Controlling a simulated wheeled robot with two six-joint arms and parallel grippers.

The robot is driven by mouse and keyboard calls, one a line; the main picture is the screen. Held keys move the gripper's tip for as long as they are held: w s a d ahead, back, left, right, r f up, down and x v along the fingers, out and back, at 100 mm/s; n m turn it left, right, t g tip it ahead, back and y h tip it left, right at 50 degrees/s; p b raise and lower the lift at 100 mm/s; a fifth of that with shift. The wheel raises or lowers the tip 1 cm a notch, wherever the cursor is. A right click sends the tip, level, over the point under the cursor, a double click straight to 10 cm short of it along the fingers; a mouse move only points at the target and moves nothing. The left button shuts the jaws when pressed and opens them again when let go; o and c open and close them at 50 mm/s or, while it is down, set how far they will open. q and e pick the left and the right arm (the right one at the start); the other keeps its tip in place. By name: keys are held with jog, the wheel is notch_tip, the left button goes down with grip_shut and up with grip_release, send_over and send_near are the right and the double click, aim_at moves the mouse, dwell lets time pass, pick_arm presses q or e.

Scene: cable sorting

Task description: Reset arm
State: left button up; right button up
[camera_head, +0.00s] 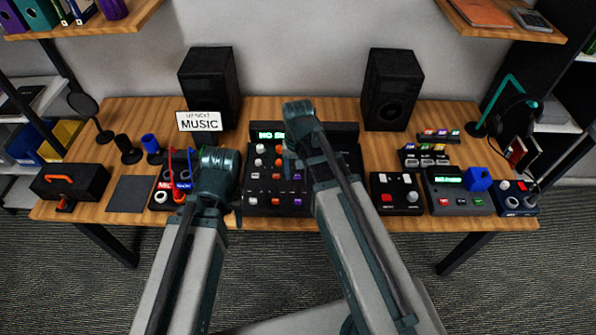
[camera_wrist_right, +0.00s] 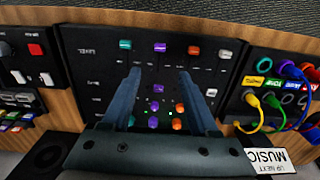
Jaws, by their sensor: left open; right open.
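My right gripper (camera_head: 298,140) is above the black mixer panel (camera_head: 262,208) at the middle of the table. In the right wrist view the two fingers of this gripper (camera_wrist_right: 158,74) are apart, with nothing between them, over coloured knobs on the mixer (camera_wrist_right: 95,95). My left gripper (camera_head: 216,168) is over the gap between the mixer and the cable box (camera_head: 160,198); its fingers are mostly hidden in the head view. Red and blue cables (camera_head: 173,170) show at the cable box. The right wrist view shows yellow, blue and green cables (camera_wrist_right: 270,103) at coloured sockets.
Two black speakers (camera_head: 208,88) stand at the back, with a MUSIC sign (camera_head: 199,121) near the left one. Button boxes (camera_head: 397,193) fill the right side. A dark mat (camera_head: 130,194) and black case (camera_head: 70,181) lie at left. A headphone stand (camera_head: 497,105) rises at right.

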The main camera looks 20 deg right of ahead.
jog(key=s+a+n+h, duration=0.1)
jog(key=s+a+n, duration=0.6)
jog(key=s+a, duration=0.2)
jog(key=shift+s+a, duration=0.15)
jog(key=shift+s, duration=0.75)
jog(key=shift+r, duration=0.1)
